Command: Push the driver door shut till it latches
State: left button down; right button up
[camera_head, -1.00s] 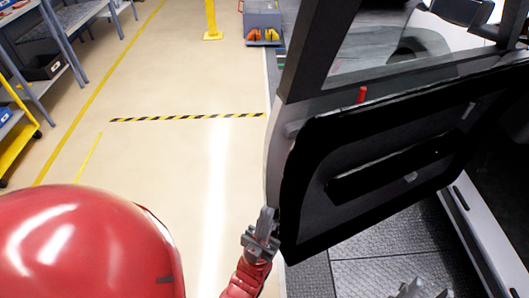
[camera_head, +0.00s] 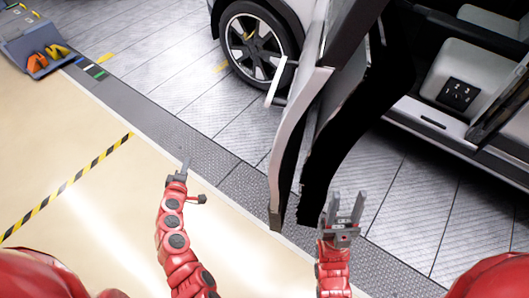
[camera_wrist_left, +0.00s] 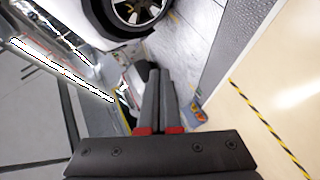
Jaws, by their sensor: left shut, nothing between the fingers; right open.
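The driver door (camera_head: 300,130) stands open and is seen nearly edge-on in the head view, its pale outer skin to the left and black inner trim to the right. A white bar-like handle (camera_head: 275,82) sticks out on its outer side. My left gripper (camera_head: 185,165) is shut and empty, left of the door on its outer side and apart from it. In the left wrist view its shut fingers (camera_wrist_left: 161,95) point ahead, with a pale panel with a bright edge at the left. My right gripper (camera_head: 345,208) is open and empty, just right of the door's lower inner edge.
The car's front wheel (camera_head: 255,38) is behind the door, and the open cabin with its sill (camera_head: 465,135) is at the right. A grey box with orange and yellow items (camera_head: 38,50) stands at upper left. The floor at left is clear around a striped line (camera_head: 70,187).

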pick_arm(q)
jog(key=s+d+r+m+g+h+b, duration=0.1)
jog(key=s+d+r+m+g+h, duration=0.25)
jog(key=d+r+h, duration=0.4)
jog(key=s+d+r+m+g+h+b, duration=0.1)
jog(key=s+d+r+m+g+h, duration=0.1)
jog(key=s+d+r+m+h, duration=0.35)
jog(key=w+d+h+p, duration=0.2)
jog(key=w+d, duration=0.3)
jog(key=d, duration=0.8)
jog(key=shift+w+d+r+h, duration=0.15)
jog(key=shift+d+r+h, duration=0.15)
jog(key=shift+r+h, duration=0.1)
jog(key=shift+d+t, duration=0.1)
jog(key=shift+t, duration=0.15)
